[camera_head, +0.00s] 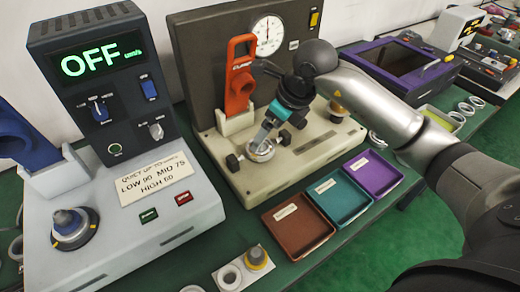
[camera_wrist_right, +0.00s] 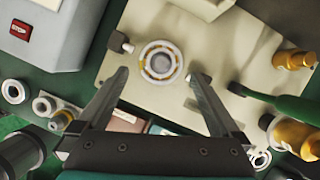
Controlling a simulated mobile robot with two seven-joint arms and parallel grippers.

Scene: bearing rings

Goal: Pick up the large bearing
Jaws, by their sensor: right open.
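The large bearing (camera_wrist_right: 161,63), a silver ring with a brass-coloured inner band, lies on the beige test stand in the right wrist view. In the head view the bearing (camera_head: 261,151) is partly covered by my right gripper (camera_head: 264,134). In the right wrist view my right gripper (camera_wrist_right: 157,76) is open and empty. Its two fingers point at the bearing, one tip to each side, with the bearing between and slightly beyond them. I cannot tell the height gap between tips and bearing. My left gripper is not in view.
The beige stand (camera_head: 322,152) has dark knobs beside the bearing, an upright orange tool (camera_head: 239,82) and a dial gauge (camera_head: 267,35). Brown (camera_head: 298,226), teal (camera_head: 341,196) and purple (camera_head: 372,174) trays lie in front. A grey OFF-display station (camera_head: 135,195) stands left. Small rings (camera_head: 230,276) lie at the front edge.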

